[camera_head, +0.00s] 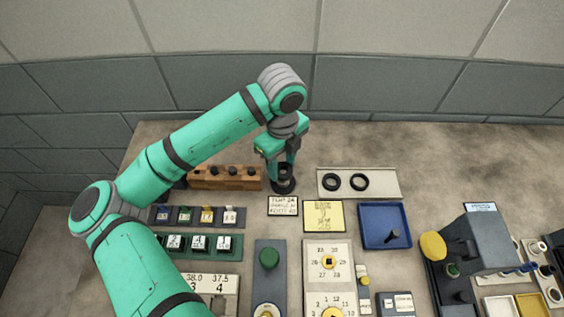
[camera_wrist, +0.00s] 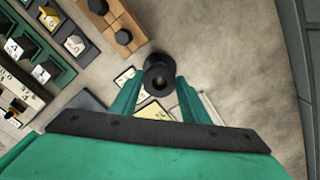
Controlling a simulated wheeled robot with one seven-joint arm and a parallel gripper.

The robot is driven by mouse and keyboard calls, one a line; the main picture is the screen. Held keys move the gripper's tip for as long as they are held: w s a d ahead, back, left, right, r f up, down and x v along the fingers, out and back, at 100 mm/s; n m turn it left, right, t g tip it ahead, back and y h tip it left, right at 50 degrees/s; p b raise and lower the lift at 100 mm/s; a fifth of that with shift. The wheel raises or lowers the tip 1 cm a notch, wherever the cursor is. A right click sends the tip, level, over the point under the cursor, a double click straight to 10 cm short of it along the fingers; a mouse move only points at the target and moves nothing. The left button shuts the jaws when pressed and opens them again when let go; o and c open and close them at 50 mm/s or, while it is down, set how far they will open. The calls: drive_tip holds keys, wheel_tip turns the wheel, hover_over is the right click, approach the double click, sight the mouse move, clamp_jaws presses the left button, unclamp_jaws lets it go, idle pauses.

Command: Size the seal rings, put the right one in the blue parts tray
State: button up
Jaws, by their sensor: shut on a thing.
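My gripper (camera_head: 283,172) is shut on a black round piece (camera_wrist: 158,76), which has a wide flange and a dark centre in the wrist view. Its lower end looks close to the bench in the head view; I cannot tell whether it touches. Two black seal rings (camera_head: 331,182) (camera_head: 359,182) lie side by side on a pale plate (camera_head: 386,181), right of my gripper. The blue parts tray (camera_head: 372,213) is further right and nearer, with a small dark upright piece (camera_head: 392,237) in it.
A wooden block (camera_head: 225,180) with several dark knobs stands left of my gripper. A card (camera_head: 283,206) and a yellow note (camera_head: 323,216) lie in front. Dials, switch panels and a grey machine (camera_head: 484,240) crowd the near side. The bench behind the plate is clear.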

drive_tip(key=shift+w+f, duration=0.1)
drive_tip(key=shift+f, duration=0.2)
drive_tip(key=o, duration=1.1)
drive_tip(key=shift+a, duration=0.1)
drive_tip(key=o, duration=0.4)
drive_tip(key=shift+r, duration=0.1)
wheel_tip(320, 180, up, 7)
drive_tip(key=shift+r, duration=0.15)
idle(0.4)
idle(0.7)
